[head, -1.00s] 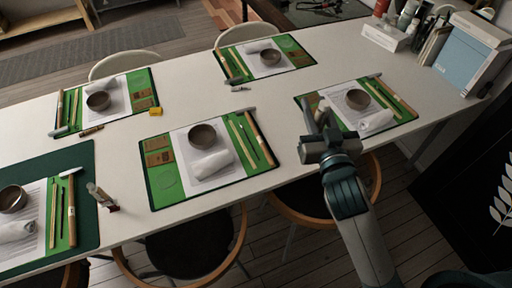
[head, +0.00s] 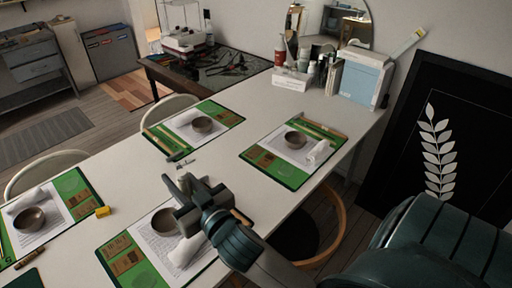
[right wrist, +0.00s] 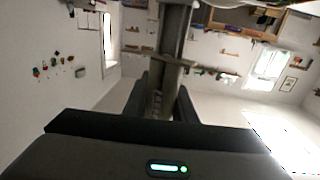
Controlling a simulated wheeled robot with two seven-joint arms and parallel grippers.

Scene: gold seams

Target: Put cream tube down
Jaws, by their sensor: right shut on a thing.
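My right gripper (head: 187,186) is in the head view, above the table by the upper right part of the front middle place mat (head: 128,262). In the right wrist view its two dark fingers (right wrist: 160,100) are shut on a long greyish tube, the cream tube (right wrist: 172,50), which points away from the palm. In the head view the tube is hard to tell from the gripper. I cannot tell its height above the table. My left gripper is not in view.
The white table (head: 225,185) has bare room between the mats. A bowl (head: 165,221) and a rolled white cloth (head: 183,252) lie close under the right gripper. A yellow block (head: 102,211) is at left. Bottles and a white box (head: 291,80) stand at the far end.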

